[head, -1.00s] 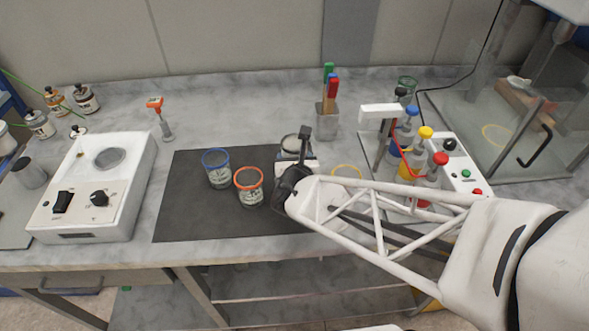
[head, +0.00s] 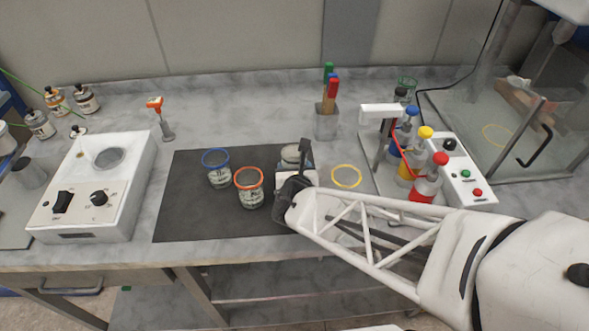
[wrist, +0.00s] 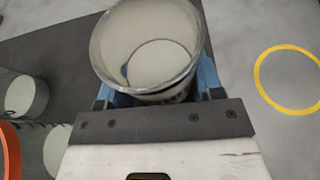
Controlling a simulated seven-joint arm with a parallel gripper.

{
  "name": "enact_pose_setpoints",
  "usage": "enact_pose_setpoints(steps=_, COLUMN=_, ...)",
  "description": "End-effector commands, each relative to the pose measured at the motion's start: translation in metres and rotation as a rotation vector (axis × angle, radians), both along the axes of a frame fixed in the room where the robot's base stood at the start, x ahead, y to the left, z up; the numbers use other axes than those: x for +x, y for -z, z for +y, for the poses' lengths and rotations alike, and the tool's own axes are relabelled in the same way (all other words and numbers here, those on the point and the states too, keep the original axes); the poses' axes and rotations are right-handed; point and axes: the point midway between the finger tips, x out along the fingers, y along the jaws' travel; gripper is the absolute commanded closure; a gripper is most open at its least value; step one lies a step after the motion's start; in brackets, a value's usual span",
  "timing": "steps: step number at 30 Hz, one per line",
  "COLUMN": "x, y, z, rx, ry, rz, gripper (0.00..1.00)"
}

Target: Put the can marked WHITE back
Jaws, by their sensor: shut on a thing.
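A clear, grey-rimmed can with pale contents (wrist: 150,45) is between the blue fingers of my gripper (wrist: 157,88), which is shut on it. In the head view this can (head: 291,154) shows just behind my gripper (head: 297,170), at the right part of the dark mat (head: 190,220). The can looks upright; I cannot read its label or tell whether its base touches the mat. A yellow ring (head: 346,176) lies on the bench to the right of the mat; it also shows at the right of the wrist view (wrist: 290,80).
A pen holder (head: 327,125) stands behind. Bottles with coloured caps (head: 428,180) and a white control box (head: 458,165) stand right of the ring.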

Motion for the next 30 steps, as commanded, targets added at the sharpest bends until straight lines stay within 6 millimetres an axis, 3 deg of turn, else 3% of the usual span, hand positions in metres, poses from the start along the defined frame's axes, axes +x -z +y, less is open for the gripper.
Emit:
enact_pose_setpoints(steps=6, x=0.0, y=0.003, z=0.0, rx=0.0, ry=0.0, rz=0.0, gripper=0.7)
enact_pose_setpoints(steps=7, x=0.0, y=0.003, z=0.0, rx=0.0, ry=0.0, rz=0.0, gripper=0.38)
enact_pose_setpoints(steps=12, x=0.0, y=0.003, z=0.0, rx=0.0, ry=0.0, rz=0.0, gripper=0.14)
enact_pose_setpoints(steps=24, x=0.0, y=0.0, z=0.0, rx=0.0, ry=0.0, rz=0.0, gripper=0.14)
enact_pose_setpoints(steps=30, x=-0.013, y=-0.006, z=0.0, rx=0.0, ry=-0.001, rz=0.0, gripper=0.14)
